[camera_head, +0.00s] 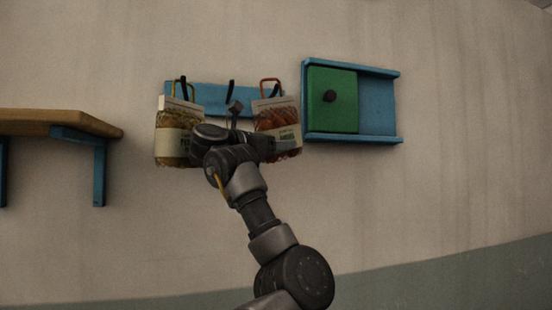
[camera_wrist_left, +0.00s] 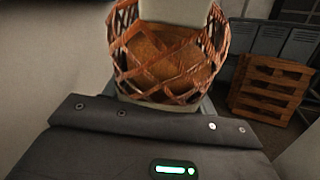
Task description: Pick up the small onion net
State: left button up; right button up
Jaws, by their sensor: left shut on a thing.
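The small onion net (camera_head: 285,120) is an orange-red mesh sack with a pale label and a red handle. It hangs at the right end of the blue hook rail, its handle at the right hook; whether the handle still bears on the hook is too small to tell. My left gripper (camera_head: 283,147) reaches across its lower front and is shut on it; the fingertips are mostly hidden. In the left wrist view, the onion net (camera_wrist_left: 165,60) fills the upper middle, close in front of the gripper body, with onions behind the mesh.
A yellowish net (camera_head: 178,140) with a pale label hangs at the left of the blue rail (camera_head: 211,97), close to my wrist. A blue frame with a green sliding panel (camera_head: 332,110) is right of it. A wooden shelf (camera_head: 55,122) is at left. A wooden crate (camera_wrist_left: 270,88) stands behind.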

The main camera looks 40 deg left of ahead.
aim_at(282, 121)
pick_arm(q)
jog(key=m+b, duration=0.1)
jog(key=b, duration=0.1)
jog(key=d+f+m+h+b, duration=0.1)
jog(key=m, duration=0.1)
jog(key=shift+s+d+t+b, duration=0.25)
jog(key=shift+s+t+b, duration=0.15)
jog(key=r, duration=0.2)
jog(key=s+d+r+b, duration=0.1)
jog(key=r, duration=0.1)
jog(key=d+r, duration=0.1)
jog(key=shift+s+r+b, duration=0.3)
jog(key=shift+s+r, duration=0.05)
jog(key=shift+r, duration=0.05)
jog(key=s+d+r+n+g+b, duration=0.1)
jog(key=s+d+n+b, duration=0.1)
jog(key=s+d+b, duration=0.2)
jog(key=s+d+r+n+g+y+b, duration=0.1)
jog(key=s+d+n+b, duration=0.2)
jog(key=d, duration=1)
jog(key=s+b, duration=0.2)
jog(key=s, duration=0.3)
jog(key=shift+d, duration=0.2)
jog(key=shift+r, duration=0.1)
jog(key=shift+w, duration=0.1)
